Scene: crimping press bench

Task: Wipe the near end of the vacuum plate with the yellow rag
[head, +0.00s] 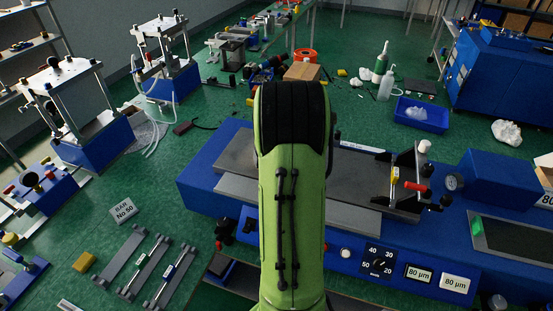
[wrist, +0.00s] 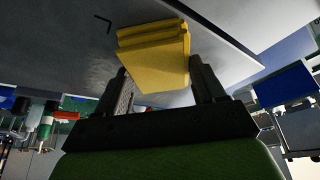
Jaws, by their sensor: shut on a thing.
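The yellow rag (wrist: 155,48) is folded in layers and sits between the two dark fingers of my gripper (wrist: 163,78), which is shut on it. Above and behind it in the wrist view is a broad grey flat surface (wrist: 60,45), which looks like the vacuum plate. The rag lies against or very close to this surface; I cannot tell whether they touch. In the head view the grey vacuum plate (head: 365,173) lies on the blue bench machine. My green arm covers its middle and hides my gripper and the rag.
A small black hex key (wrist: 103,22) shows against the grey surface. A clamp frame with a red handle (head: 415,186) stands at the plate's right end, near a gauge (head: 454,181). A knob panel (head: 378,263) is on the machine's front. A yellow block (head: 84,262) lies at left.

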